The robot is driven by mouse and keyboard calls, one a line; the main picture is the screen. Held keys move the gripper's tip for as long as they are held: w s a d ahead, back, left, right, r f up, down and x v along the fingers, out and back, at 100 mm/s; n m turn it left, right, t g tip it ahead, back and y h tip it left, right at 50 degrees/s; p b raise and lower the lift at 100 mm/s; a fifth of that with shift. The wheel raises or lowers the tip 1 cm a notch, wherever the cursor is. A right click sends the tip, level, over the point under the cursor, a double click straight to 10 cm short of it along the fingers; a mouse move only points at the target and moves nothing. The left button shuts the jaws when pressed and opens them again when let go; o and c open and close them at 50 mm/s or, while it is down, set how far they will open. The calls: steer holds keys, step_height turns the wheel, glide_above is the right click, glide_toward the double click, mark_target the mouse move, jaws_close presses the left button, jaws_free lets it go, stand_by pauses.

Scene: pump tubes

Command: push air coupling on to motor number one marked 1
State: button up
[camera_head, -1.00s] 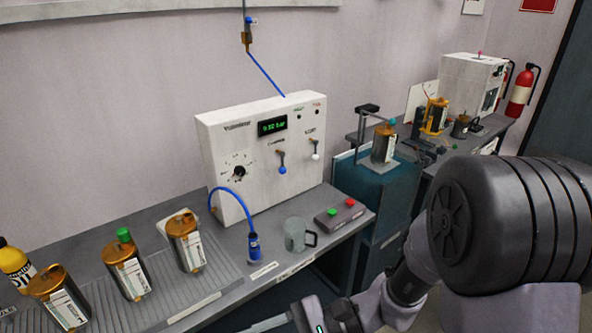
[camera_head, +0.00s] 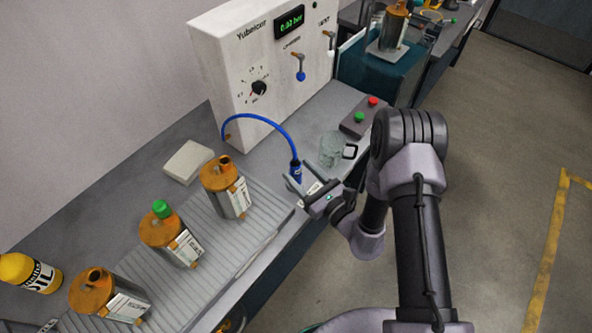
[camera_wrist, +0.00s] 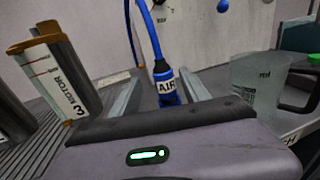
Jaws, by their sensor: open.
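The blue air coupling (camera_head: 295,172), on a curved blue hose, stands on the bench front. In the wrist view the coupling (camera_wrist: 167,88) carries a white AIR label and stands between my fingers. My gripper (camera_head: 300,178) is open around it; no finger contact is clear. Several copper-topped motors stand on the ribbed mat: one nearest the coupling (camera_head: 225,188), one with a green cap (camera_head: 170,236), and one at the front left (camera_head: 108,295). In the wrist view the motor at left (camera_wrist: 62,68) reads MOTOR 3. I cannot read a 1 on any motor.
A clear mug (camera_head: 332,148) stands just right of the coupling, beside a box with green and red buttons (camera_head: 364,118). The white control panel (camera_head: 262,70) rises behind. A pale block (camera_head: 188,161) sits behind the motors.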

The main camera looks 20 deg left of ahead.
mark_target(292, 161)
steer(key=x, duration=0.3)
steer(key=b+x, duration=0.1)
steer(key=x, duration=0.2)
steer(key=shift+w+d+r, duration=0.1)
steer(key=shift+w+d, duration=0.05)
steer(key=shift+w, duration=0.15)
jaws_close()
